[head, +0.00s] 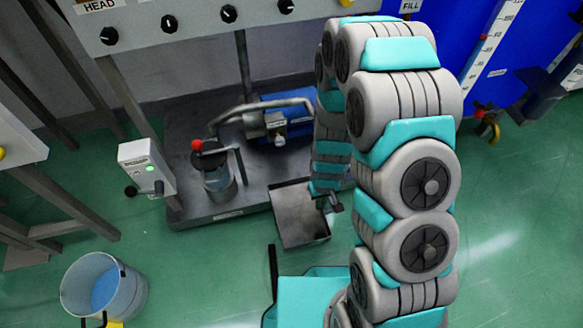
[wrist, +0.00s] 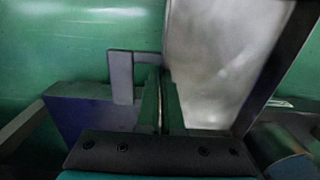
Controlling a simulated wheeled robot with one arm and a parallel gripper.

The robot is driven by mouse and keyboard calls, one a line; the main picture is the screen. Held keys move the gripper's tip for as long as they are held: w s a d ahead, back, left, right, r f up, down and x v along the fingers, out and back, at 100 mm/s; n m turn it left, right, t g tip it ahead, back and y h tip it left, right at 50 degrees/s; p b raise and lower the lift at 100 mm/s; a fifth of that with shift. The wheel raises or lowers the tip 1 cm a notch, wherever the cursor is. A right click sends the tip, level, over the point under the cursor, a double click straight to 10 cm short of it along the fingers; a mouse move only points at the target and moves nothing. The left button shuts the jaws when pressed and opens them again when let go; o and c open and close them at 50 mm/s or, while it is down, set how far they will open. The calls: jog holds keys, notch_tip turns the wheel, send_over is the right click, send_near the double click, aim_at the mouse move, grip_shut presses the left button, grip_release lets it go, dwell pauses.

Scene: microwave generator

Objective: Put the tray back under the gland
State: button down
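The grey metal tray (head: 290,222) is at the front edge of the dark skid, tilted in the picture, with its near part over the green floor. My gripper (head: 334,203) is at its right rim, partly hidden by my arm. In the wrist view the tray's pale inside (wrist: 215,60) fills the upper right. My gripper's fingers (wrist: 163,100) are close together there, one on each side of the tray's wall. A grey bracket-shaped piece (wrist: 122,78) shows just left of them. The blue pump (head: 290,122) stands behind the tray; I cannot make out the gland clearly.
The dark skid (head: 200,207) carries a clear pot with a red knob (head: 215,170) left of the tray. A bucket of blue liquid (head: 103,287) stands at lower left. A blue tank (head: 505,50) is at upper right. Green floor (head: 500,230) is free at right.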

jog(key=w+a, duration=0.1)
jog(key=w, duration=0.4)
jog(key=w+a, duration=0.2)
jog(key=w, duration=0.4)
jog(key=w+a, duration=0.1)
jog(key=w, duration=0.4)
jog(key=shift+w+a+r, duration=0.1)
jog(key=shift+w+a, duration=0.15)
jog(key=shift+a, duration=0.15)
jog(key=shift+f, duration=1.75)
jog(key=shift+f, duration=0.15)
jog(key=c, duration=1.1)
grip_release()
